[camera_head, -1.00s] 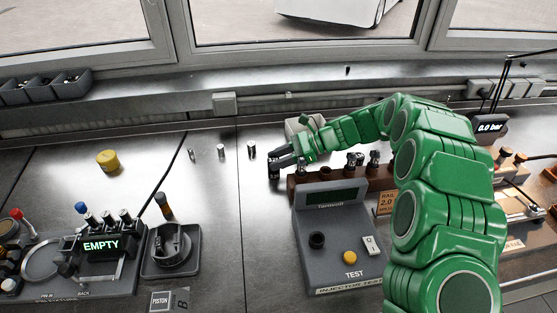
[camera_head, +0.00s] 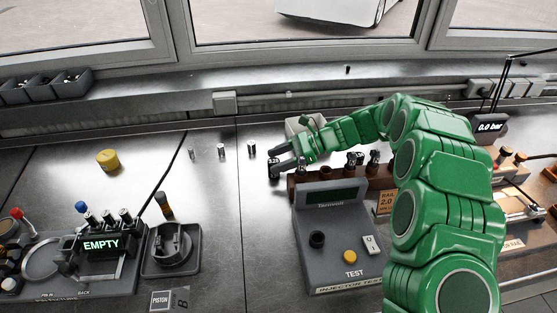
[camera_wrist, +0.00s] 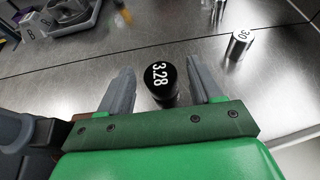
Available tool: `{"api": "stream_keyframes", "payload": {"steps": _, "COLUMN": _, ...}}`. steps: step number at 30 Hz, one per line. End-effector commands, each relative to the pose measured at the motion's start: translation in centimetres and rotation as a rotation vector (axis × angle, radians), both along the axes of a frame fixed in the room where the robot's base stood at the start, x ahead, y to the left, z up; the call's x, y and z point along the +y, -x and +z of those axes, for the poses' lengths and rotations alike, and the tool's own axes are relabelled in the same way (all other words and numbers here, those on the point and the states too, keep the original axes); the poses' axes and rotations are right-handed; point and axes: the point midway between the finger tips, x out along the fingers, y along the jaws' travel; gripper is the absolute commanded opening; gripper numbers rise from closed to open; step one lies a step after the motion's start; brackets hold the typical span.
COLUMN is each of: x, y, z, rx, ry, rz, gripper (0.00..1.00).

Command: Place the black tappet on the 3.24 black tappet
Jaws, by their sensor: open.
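A black tappet (camera_wrist: 160,78) marked 3.28 stands between the fingers of my gripper (camera_wrist: 157,68) in the wrist view. Gaps show on both sides of it, so the fingers are open around it.
Silver tappets (camera_head: 251,149) stand in a row left of my gripper; one marked 30 (camera_wrist: 240,43) is near the right finger in the wrist view. The injector tester (camera_head: 330,235) and brown rack (camera_head: 320,184) are close to the arm. The metal bench left of the gripper is mostly clear.

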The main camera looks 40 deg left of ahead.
Motion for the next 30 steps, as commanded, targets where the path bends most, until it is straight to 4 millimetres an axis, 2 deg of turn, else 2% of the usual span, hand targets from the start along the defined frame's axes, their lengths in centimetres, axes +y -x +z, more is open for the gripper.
{"api": "stream_keyframes", "payload": {"steps": 18, "x": -6.5, "y": -6.5, "z": 3.7, "rx": -0.001, "ry": -0.001, "rz": -0.002, "gripper": 0.65}}
{"api": "stream_keyframes", "payload": {"steps": 24, "x": -7.6, "y": -7.6, "z": 4.3, "rx": 0.001, "ry": 0.001, "rz": -0.003, "gripper": 0.65}}
{"api": "stream_keyframes", "payload": {"steps": 30, "x": -7.8, "y": -7.8, "z": 4.5, "rx": 0.0, "ry": 0.0, "rz": -0.001, "gripper": 0.65}}
